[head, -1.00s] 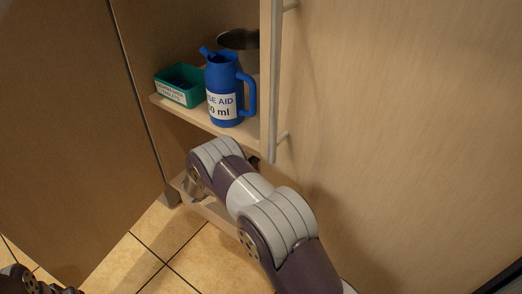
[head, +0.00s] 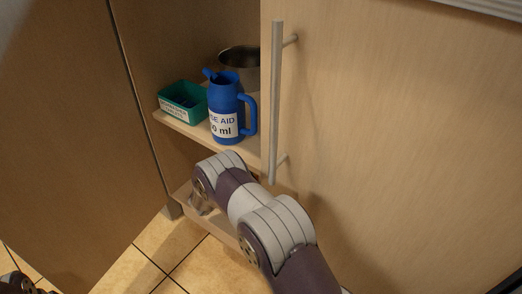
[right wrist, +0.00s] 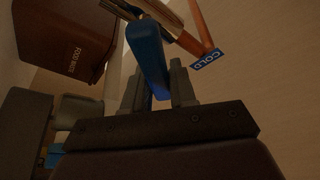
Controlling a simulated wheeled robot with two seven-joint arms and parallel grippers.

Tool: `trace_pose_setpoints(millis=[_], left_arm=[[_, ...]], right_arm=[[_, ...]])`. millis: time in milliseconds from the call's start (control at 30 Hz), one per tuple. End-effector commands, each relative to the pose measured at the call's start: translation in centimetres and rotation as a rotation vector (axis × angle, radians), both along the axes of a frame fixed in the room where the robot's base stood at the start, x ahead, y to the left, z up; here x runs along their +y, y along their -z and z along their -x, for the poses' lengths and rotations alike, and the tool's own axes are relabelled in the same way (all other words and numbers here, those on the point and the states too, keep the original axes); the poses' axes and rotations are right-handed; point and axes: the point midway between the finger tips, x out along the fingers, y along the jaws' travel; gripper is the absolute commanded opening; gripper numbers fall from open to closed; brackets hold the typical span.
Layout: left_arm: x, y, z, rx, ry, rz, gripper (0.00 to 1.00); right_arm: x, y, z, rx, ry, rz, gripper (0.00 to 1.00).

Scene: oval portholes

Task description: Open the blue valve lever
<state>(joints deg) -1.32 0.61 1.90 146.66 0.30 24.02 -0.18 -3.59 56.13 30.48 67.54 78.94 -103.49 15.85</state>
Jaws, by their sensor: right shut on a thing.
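In the right wrist view, a blue valve lever (right wrist: 148,55) runs up between the fingers of my right gripper (right wrist: 157,88). The gripper is shut on the lever. The lever's upper end meets a metal valve and pipe at the top of the picture. A blue label reading COLD (right wrist: 207,60) is beside it. In the head view, my right arm reaches into the low part of the cabinet, and the lever and gripper are hidden there. My left gripper is not in view.
A brown bin (right wrist: 66,38) marked FOOD WASTE stands left in the wrist view. A copper pipe (right wrist: 193,22) runs close to the lever. In the head view, a blue jug (head: 225,108), green box (head: 183,103) and metal pot (head: 240,58) sit on a shelf, left of a door handle (head: 276,105).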

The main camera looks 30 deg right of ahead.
Motion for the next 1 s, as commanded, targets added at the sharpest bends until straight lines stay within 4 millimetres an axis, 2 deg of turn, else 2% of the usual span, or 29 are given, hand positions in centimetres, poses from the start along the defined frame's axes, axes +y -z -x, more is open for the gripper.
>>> trace_pose_setpoints(millis=[200,233,267,667,767,900,933,1000], left_arm=[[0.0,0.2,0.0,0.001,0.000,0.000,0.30],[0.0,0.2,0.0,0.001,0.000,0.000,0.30],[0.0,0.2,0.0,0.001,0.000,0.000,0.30],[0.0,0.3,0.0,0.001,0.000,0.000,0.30],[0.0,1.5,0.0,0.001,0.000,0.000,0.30],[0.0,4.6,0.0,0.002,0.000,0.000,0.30],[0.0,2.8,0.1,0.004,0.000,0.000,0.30],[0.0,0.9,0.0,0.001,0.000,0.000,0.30]], right_arm=[[0.0,0.1,0.0,-0.002,0.000,0.000,0.00],[0.0,0.1,0.0,-0.002,0.000,0.000,0.35],[0.0,0.1,0.0,-0.002,0.000,0.000,0.45],[0.0,0.1,0.0,-0.010,-0.001,-0.003,0.47],[-0.1,0.8,0.1,-0.060,-0.001,-0.023,0.47],[-0.2,2.1,0.8,-0.232,0.000,-0.094,0.47],[0.8,1.0,0.8,-0.236,-0.004,-0.097,0.47],[2.6,0.9,1.0,-0.234,-0.005,-0.097,0.47]])
